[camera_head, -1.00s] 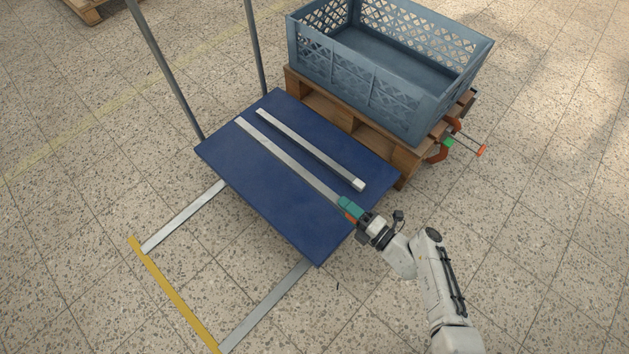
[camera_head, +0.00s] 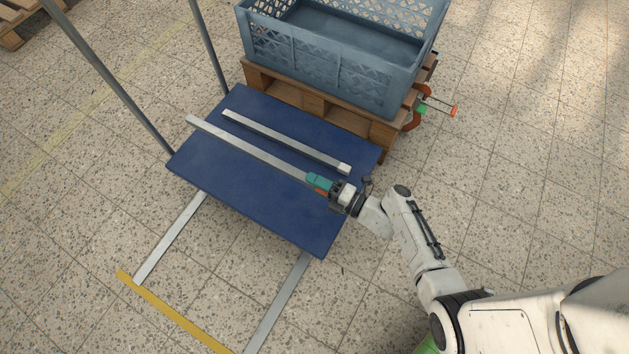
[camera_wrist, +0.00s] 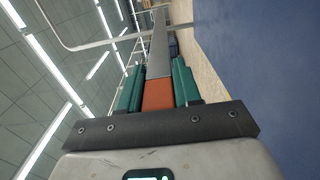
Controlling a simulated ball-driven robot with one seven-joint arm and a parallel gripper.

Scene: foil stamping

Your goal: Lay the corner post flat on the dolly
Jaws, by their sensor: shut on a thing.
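The corner post (camera_head: 240,145) is a long grey metal bar. My gripper (camera_head: 319,184), with green fingers, is shut on its near end. In the wrist view, the post (camera_wrist: 159,50) runs straight away from the fingers (camera_wrist: 158,92), with an orange piece between them. The dolly (camera_head: 270,205) has a flat blue deck. The post lies across the deck in the picture, and its far end passes the deck's left edge. In the wrist view the deck (camera_wrist: 265,60) is to the right, apart from the post, which seems raised above it. Any tilt is hard to tell.
A shorter grey bar (camera_head: 285,140) lies on the deck behind the held post. Upright dolly poles (camera_head: 110,80) rise at left.

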